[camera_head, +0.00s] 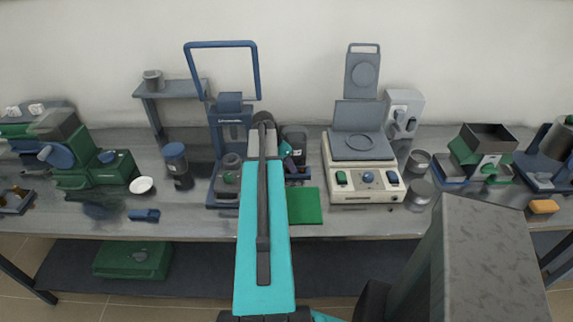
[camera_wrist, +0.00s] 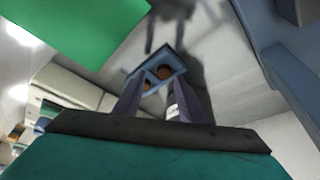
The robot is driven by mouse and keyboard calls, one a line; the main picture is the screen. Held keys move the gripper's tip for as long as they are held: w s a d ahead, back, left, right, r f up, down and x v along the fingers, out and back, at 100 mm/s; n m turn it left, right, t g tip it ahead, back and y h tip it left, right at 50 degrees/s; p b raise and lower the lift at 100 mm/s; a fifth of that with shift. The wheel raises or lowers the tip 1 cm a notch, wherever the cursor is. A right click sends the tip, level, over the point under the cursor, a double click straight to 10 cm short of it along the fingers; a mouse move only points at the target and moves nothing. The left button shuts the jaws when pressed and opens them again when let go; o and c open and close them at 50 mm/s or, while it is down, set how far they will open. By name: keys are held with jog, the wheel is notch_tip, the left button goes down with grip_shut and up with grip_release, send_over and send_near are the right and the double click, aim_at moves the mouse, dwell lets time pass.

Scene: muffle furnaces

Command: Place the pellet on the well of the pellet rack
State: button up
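In the wrist view, the two dark fingers of my gripper (camera_wrist: 157,98) stand apart and reach toward a small blue rack-like piece (camera_wrist: 179,62). This piece has two round wells with brown showing in them. I cannot tell whether the brown is a pellet or the well floor, nor whether the fingertips touch the piece. No separate pellet is clear between the fingers. In the head view, my teal arm covers the middle of the bench, and my gripper is mostly hidden beyond it, beside the green mat (camera_head: 305,206). A blue part next to the mat is too small to name surely.
A blue-framed press (camera_head: 228,125) stands left of my arm. A cream balance-like device (camera_head: 362,180) with a raised lid stands to the right. A dark cylinder (camera_head: 177,163), a white dish (camera_head: 141,185) and grey cups (camera_head: 418,192) also stand on the bench (camera_head: 360,222).

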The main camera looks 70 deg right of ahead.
jog(key=b+v, duration=0.2)
jog(key=v, duration=0.9)
jog(key=shift+w+r, duration=0.2)
jog(key=shift+r, duration=0.05)
dwell(0.6)
